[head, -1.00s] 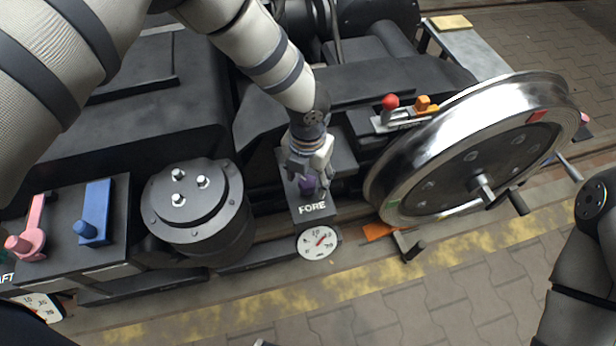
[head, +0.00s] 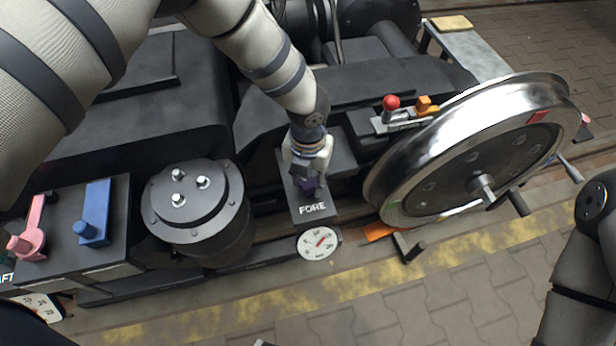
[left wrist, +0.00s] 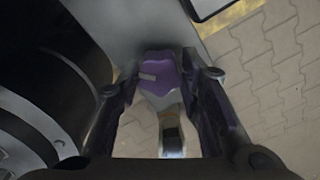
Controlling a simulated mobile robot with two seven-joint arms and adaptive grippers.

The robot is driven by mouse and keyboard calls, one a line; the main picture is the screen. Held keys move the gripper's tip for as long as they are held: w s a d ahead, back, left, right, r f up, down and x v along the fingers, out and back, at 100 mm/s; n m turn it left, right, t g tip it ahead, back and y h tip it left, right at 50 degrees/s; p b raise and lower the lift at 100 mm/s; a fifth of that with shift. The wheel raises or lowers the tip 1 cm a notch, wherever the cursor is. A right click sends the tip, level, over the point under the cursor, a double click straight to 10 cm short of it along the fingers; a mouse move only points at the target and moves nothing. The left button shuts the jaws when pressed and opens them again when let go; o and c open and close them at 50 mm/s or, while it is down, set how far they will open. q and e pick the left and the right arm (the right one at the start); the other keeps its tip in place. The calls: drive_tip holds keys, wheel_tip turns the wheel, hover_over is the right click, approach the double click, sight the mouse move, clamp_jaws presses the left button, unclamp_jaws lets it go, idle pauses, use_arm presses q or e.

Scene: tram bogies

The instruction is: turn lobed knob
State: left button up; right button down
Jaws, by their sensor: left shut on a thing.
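The purple lobed knob (head: 310,184) is on top of the dark box labelled FORE, mostly hidden under my left gripper in the head view. My left gripper (head: 307,178) points down over it and is shut on it. In the left wrist view the purple knob (left wrist: 166,76) lies between the two dark fingers (left wrist: 164,92), with a small pale mark on its top. A round white dial (head: 319,243) with a red needle is in front of the FORE box. My right gripper is out of view; only part of my right arm shows at the right edge.
A large metal wheel (head: 470,165) with a crank handle stands to the right. A bolted round cylinder (head: 190,200) stands left, with blue (head: 95,215) and pink (head: 33,228) handles beyond.

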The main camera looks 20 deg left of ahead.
use_arm(q)
drive_tip(key=n, duration=0.6)
drive_tip(key=shift+n, duration=0.4)
drive_tip(key=n, duration=0.3)
drive_tip(key=shift+n, duration=0.4)
drive_tip(key=n, duration=0.3)
drive_tip(key=shift+n+p, duration=0.3)
drive_tip(key=n, duration=0.6)
drive_tip(key=shift+s, duration=0.1)
drive_tip(key=n, duration=0.7)
drive_tip(key=shift+p, duration=0.35)
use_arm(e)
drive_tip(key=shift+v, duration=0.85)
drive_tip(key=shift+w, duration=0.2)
use_arm(q)
drive_tip(key=o, duration=1.2)
drive_tip(key=shift+c, duration=0.2)
